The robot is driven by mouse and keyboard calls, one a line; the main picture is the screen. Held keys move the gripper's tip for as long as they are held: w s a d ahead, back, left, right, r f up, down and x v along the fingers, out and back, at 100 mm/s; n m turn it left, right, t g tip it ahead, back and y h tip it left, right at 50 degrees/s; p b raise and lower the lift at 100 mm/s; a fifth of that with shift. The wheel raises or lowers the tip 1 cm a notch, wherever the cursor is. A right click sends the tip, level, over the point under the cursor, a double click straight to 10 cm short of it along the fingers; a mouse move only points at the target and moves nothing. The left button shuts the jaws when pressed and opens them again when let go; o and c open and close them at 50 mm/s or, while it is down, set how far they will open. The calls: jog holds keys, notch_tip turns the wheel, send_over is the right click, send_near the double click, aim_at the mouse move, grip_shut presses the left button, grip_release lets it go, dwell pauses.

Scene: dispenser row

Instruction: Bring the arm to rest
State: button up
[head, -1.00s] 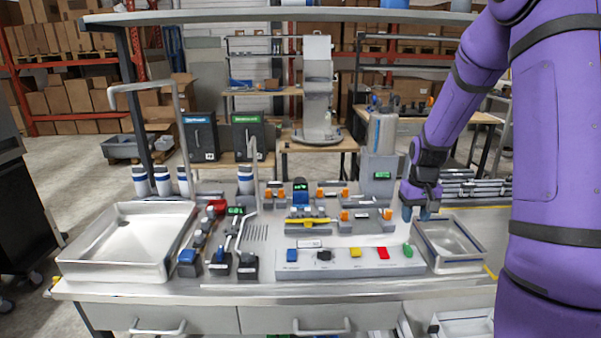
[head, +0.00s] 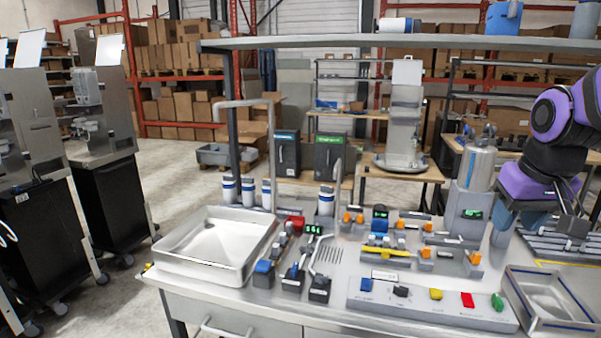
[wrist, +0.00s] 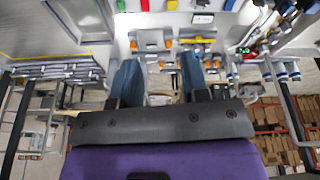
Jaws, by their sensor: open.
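My purple arm comes in from the right in the head view. My gripper (head: 518,228) hangs at the right, above the bench and in front of the grey dispenser's right side. In the wrist view my gripper (wrist: 160,72) shows two blue fingers spread apart. Nothing is between them but a distant view of the bench. It looks open and empty, clear of the fixtures.
A button panel (head: 430,307) runs along the bench's front, with an empty metal tray (head: 548,315) to its right. A large tray (head: 205,262) sits at the left. The grey dispenser (head: 471,210) stands close to my gripper. A shelf (head: 400,41) spans overhead.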

jog(key=s+a+r+t, duration=0.1)
jog(key=s+a+r, duration=0.1)
jog(key=s, duration=0.4)
jog(key=s+a+r+n+t, duration=0.1)
jog(key=s+a+r, duration=0.1)
jog(key=s, duration=0.4)
jog(key=shift+s+a+y, duration=0.15)
jog(key=shift+a+y, duration=0.15)
jog(key=shift+a, duration=0.4)
